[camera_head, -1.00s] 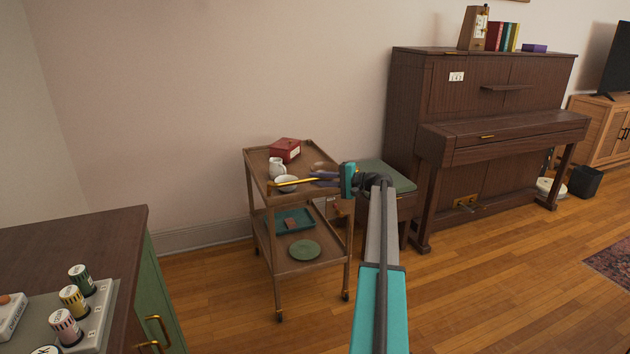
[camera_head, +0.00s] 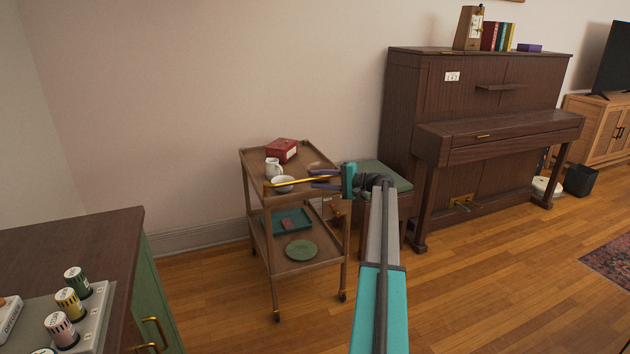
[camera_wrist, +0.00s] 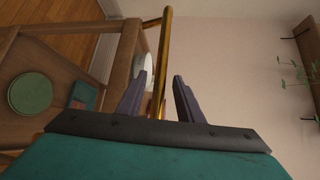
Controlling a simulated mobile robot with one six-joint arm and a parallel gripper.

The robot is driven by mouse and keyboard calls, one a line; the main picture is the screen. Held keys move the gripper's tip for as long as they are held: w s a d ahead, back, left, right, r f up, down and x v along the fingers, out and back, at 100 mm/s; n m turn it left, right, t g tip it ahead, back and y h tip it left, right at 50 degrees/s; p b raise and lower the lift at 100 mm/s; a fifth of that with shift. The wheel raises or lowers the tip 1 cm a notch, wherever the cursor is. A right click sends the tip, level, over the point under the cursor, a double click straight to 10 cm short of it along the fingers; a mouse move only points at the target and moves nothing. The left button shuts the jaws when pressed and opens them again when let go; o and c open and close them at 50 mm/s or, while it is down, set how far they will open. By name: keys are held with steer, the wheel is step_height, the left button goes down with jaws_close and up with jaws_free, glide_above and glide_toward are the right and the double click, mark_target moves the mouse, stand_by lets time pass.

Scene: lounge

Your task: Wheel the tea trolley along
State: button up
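The tea trolley (camera_head: 257,214) is a brown wooden two-tier cart on casters, standing against the wall beside the piano. A brass push bar (camera_head: 294,181) runs along the near edge of its top tier; it also shows in the wrist view (camera_wrist: 164,50). My gripper (camera_head: 318,179) is at the right end of that bar. In the wrist view, its two dark fingers (camera_wrist: 163,72) stand apart, with the bar passing between them, nearer the left finger. A gap shows on the right side.
A red box (camera_head: 282,150), white jug (camera_head: 273,168) and bowl (camera_head: 282,184) sit on top; a teal tray (camera_head: 287,221) and green plate (camera_head: 301,250) below. A green-topped stool (camera_head: 384,177) and piano (camera_head: 480,150) stand right, a cabinet (camera_head: 70,245) left. Floor in front is clear.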

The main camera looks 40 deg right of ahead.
steer(key=v, duration=1.2)
